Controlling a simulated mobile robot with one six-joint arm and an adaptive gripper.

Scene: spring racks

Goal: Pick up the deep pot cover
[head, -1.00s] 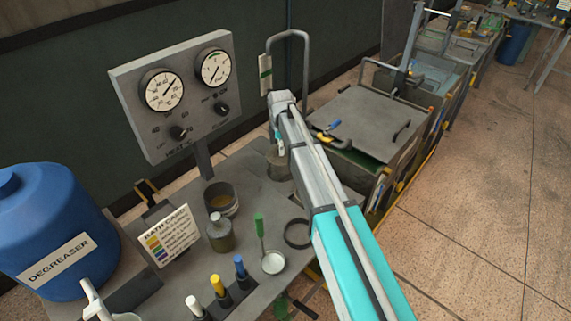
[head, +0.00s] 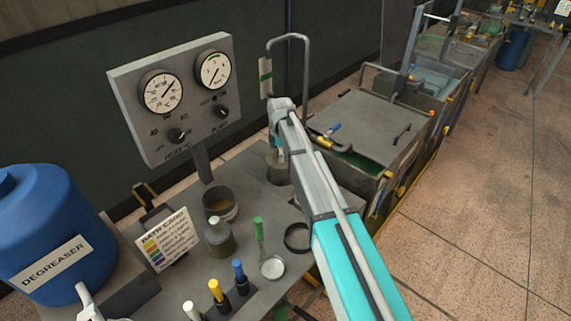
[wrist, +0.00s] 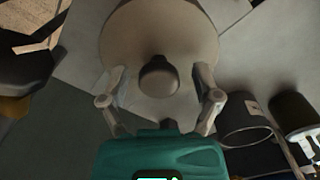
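The deep pot cover (wrist: 155,30) appears in the wrist view as a pale round disc with a dark rounded knob (wrist: 159,77) at its lower middle. My gripper (wrist: 160,86) is open, with one finger on each side of the knob and a visible gap on both sides. I cannot tell how far above the cover the fingertips are. In the head view a grey pot (head: 277,170) stands at the back of the bench, partly hidden by my arm; its cover is not clear there.
The bench holds an open pot (head: 219,203), a bottle (head: 219,238), a green-handled ladle (head: 271,267), a dark ring (head: 298,237) and a colour card (head: 167,240). A blue degreaser drum (head: 50,235) stands left. A gauge panel (head: 175,100) rises behind. A lidded tank (head: 365,130) is right.

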